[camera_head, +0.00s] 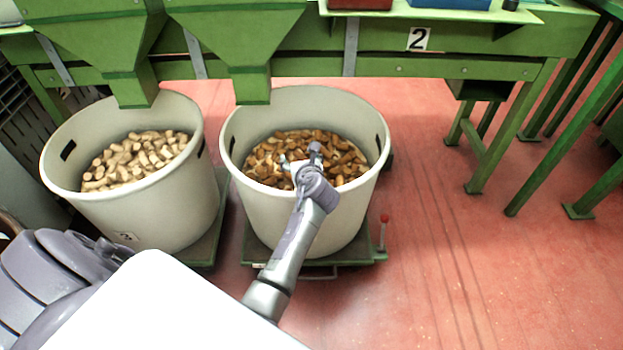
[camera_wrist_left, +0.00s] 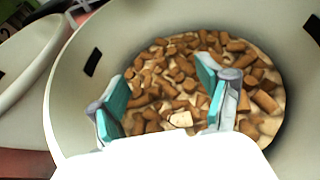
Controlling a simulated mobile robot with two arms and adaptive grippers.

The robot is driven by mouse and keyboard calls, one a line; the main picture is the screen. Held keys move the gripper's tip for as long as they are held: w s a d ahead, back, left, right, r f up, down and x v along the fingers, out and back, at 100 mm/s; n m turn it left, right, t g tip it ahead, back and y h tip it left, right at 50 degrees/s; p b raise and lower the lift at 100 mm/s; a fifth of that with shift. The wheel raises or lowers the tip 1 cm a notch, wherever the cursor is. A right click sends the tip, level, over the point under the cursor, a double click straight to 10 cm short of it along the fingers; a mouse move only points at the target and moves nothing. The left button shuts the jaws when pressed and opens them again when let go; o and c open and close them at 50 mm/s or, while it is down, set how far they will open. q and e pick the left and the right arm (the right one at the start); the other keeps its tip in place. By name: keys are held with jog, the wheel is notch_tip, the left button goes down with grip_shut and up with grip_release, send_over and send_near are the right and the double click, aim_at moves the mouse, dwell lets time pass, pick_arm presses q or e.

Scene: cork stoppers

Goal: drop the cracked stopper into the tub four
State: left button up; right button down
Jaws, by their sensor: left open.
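My left gripper (camera_head: 300,156) is open over the right-hand tub (camera_head: 245,205), its fingers reaching inside the rim. In the left wrist view the two teal-padded fingers (camera_wrist_left: 164,102) stand wide apart with nothing held between them. Below them lies a bed of brown stoppers (camera_wrist_left: 180,75). One pale, blocky piece (camera_wrist_left: 181,119) with a small dark mark lies among them; I cannot tell whether it is the cracked stopper. No number shows on this tub; my arm covers part of its front. My right gripper is not in view.
A tub labelled 3 (camera_head: 165,219) with paler stoppers (camera_head: 135,160) stands to the left. A red-knobbed lever (camera_head: 383,220) stands beside the right tub.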

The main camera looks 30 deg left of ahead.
pick_arm(q)
jog(key=v, duration=0.7)
jog(key=shift+s+d, duration=0.2)
